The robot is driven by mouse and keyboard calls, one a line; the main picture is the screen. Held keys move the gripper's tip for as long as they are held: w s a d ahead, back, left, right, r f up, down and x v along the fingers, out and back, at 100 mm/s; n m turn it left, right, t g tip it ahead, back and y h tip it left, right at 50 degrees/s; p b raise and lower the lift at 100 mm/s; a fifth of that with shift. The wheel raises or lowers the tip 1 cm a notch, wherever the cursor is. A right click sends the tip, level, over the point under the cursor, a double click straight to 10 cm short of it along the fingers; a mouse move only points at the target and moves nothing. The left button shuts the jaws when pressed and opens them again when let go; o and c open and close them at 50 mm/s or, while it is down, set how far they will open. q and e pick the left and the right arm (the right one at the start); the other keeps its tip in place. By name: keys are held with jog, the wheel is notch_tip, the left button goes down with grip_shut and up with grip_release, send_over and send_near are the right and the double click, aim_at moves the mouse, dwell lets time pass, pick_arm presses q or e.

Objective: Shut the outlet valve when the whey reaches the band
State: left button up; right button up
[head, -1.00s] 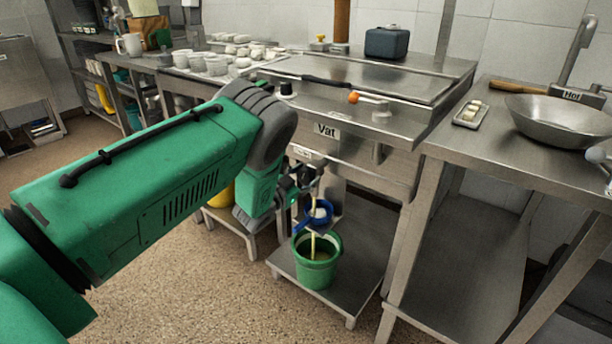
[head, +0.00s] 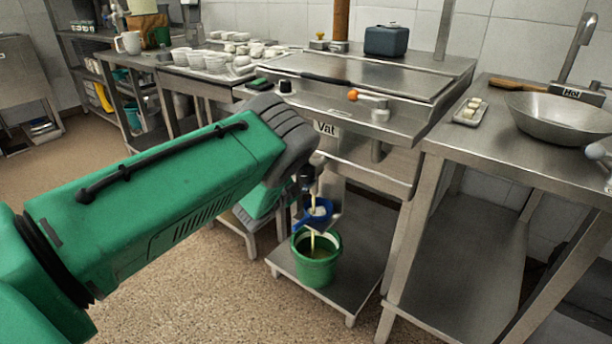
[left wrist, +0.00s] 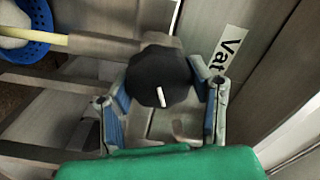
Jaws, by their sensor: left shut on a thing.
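The outlet valve's black knob (left wrist: 160,77) has a white mark and sits between the fingers of my left gripper (left wrist: 167,84) in the left wrist view. The gripper is shut on this knob. In the head view my arm largely hides the gripper and valve, below the vat (head: 365,125). A pale yellow whey stream (head: 313,238) runs down past a blue strainer (head: 318,214) holding something white, into a green bucket (head: 316,270). The strainer also shows in the left wrist view (left wrist: 38,42). Whey stands inside the bucket. I cannot make out a band. My right gripper is not in view.
The bucket stands on a low steel stand (head: 345,290). An orange-tipped handle (head: 353,95) sits on the vat's front. A side table at right holds a steel bowl (head: 560,120) and a small tray (head: 470,112). White moulds (head: 215,64) stand at left.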

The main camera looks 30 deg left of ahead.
pick_arm(q)
jog(key=shift+s+d+f+m, duration=0.1)
jog(key=shift+d+f+m, duration=0.1)
jog(key=shift+f+m, duration=0.15)
dwell(0.3)
jog(key=o, duration=1.2)
jog(key=shift+c, duration=0.2)
jog(key=shift+r, duration=0.2)
jog(key=shift+s+a, duration=0.1)
jog(key=shift+s, duration=0.3)
jog(key=s, duration=1.1)
jog(key=shift+a, duration=0.4)
jog(key=shift+f, duration=0.1)
